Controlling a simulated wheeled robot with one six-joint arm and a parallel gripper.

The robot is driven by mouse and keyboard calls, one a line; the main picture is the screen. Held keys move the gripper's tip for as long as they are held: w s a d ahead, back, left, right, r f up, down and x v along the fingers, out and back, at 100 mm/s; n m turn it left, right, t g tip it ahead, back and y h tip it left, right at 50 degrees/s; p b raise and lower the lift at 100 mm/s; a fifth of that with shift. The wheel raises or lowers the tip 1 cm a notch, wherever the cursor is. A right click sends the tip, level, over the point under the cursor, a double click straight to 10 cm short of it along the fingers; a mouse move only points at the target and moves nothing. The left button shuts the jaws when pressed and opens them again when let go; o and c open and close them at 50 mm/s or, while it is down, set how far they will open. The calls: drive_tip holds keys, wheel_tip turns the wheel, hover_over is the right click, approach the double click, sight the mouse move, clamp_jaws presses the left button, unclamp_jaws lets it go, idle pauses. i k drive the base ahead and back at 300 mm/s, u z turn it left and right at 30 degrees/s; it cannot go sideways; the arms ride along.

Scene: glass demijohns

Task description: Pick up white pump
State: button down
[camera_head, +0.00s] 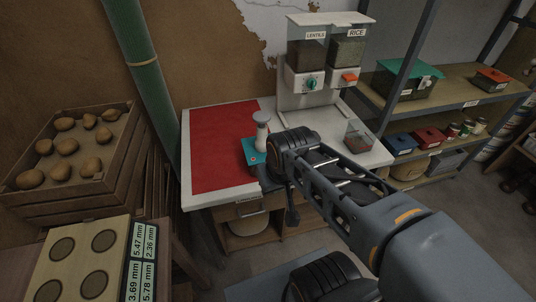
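A white upright object (262,120) with a round cap and narrower neck, which looks like the white pump, stands near the front middle of the table (228,196). Its base is by a teal block or box (250,150); I cannot tell whether it stands on it or behind it. My arm reaches in from the lower right and its dark wrist is just right of the pump. My gripper (291,207) seems to point down at the table's front edge, mostly hidden by the wrist; its fingers are not clear and nothing held is visible.
A red mat (222,145) covers the table's left part. A lentils and rice dispenser (325,60) stands behind, with a clear container (358,136) to the right. A potato crate (85,160) and green pipe (150,80) are left; shelves (455,88) are right.

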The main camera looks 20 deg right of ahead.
sight(262, 134)
drive_tip(key=z, duration=0.45)
drive_tip(key=i, duration=0.25)
drive_tip(key=u, duration=0.25)
drive_tip(key=k, duration=0.45)
drive_tip(key=z, duration=0.85)
drive_tip(key=i, duration=0.9)
drive_tip(key=u, duration=3.25)
